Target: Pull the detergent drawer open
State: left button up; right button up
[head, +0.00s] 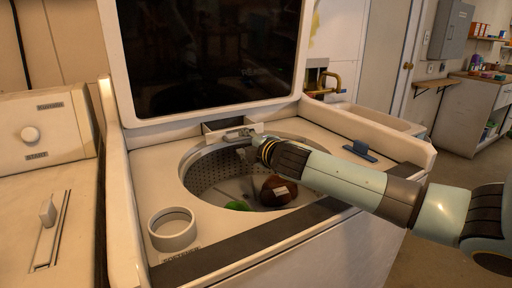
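The detergent drawer (254,128) is a small pale front at the back of the washer top, below the raised lid. A dark recess shows just behind its front, so it looks at least partly out; how far I cannot tell. My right gripper (240,137) reaches in from the right over the tub and is at the drawer front. Its fingers are small and partly hidden by its wrist, so I cannot tell if they are shut on the drawer. My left gripper is out of view.
The open tub (205,172) below my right arm holds a green item (238,205) and a brown item (279,191). A round pale cup (172,229) stands at the front left, a blue piece (360,151) at the right. The dark-glassed lid (210,55) stands upright behind.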

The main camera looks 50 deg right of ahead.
jog(key=v, duration=0.7)
jog(key=shift+s, duration=0.25)
